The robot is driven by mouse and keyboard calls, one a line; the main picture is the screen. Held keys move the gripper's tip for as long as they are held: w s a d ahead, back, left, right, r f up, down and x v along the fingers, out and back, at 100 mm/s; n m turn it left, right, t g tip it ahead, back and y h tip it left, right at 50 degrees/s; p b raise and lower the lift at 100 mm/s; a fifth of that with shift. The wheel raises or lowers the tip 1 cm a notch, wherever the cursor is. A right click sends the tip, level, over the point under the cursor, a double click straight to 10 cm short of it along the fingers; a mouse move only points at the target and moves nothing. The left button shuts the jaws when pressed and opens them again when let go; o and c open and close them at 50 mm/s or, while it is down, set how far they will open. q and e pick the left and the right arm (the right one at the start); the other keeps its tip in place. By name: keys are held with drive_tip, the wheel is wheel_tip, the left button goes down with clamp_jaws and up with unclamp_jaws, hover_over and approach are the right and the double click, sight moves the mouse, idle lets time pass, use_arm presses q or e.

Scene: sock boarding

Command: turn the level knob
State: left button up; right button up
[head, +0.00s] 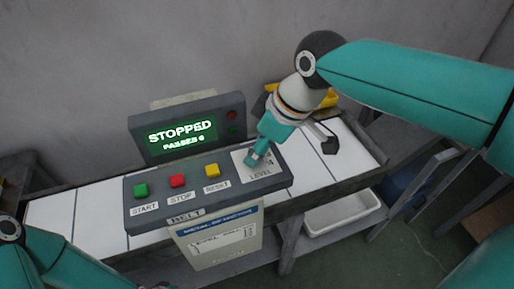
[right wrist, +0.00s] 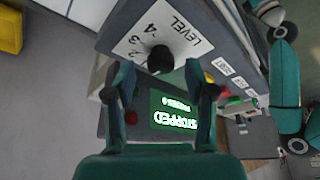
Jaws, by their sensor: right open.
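The level knob (right wrist: 160,59) is a round black knob on a white plate (right wrist: 140,42) marked LEVEL, with numbers beside it; 3 and 4 are readable. My right gripper (right wrist: 159,72) is open, with one finger on each side of the knob in the right wrist view. I cannot tell whether the fingers touch it. In the head view the right gripper (head: 256,156) is over the LEVEL plate (head: 262,172) at the right end of the control panel (head: 155,215) and hides the knob. My left arm shows at the lower left, but its gripper is not visible.
The panel has a green START button (head: 141,190), a red STOP button (head: 177,181) and a yellow RESET button (head: 211,170). The screen (head: 181,136) behind reads STOPPED. A white bin (head: 342,212) is below at the right.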

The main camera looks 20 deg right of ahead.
drive_tip(key=shift+w+a+f, duration=0.1)
drive_tip(key=shift+a+f, duration=0.05)
drive_tip(key=shift+f, duration=0.35)
drive_tip(key=shift+a, duration=0.1)
clamp_jaws()
drive_tip(key=shift+m, duration=0.3)
drive_tip(key=m+t+h+b, duration=0.1)
drive_tip(key=m, duration=0.2)
drive_tip(key=shift+a+m+t+h+b, duration=0.15)
drive_tip(key=shift+m+h+b, duration=0.25)
drive_tip(key=shift+m, duration=0.65)
drive_tip(key=shift+m+t+h+b, duration=0.15)
drive_tip(key=shift+m+h+b, duration=0.2)
drive_tip(key=shift+m, duration=0.7)
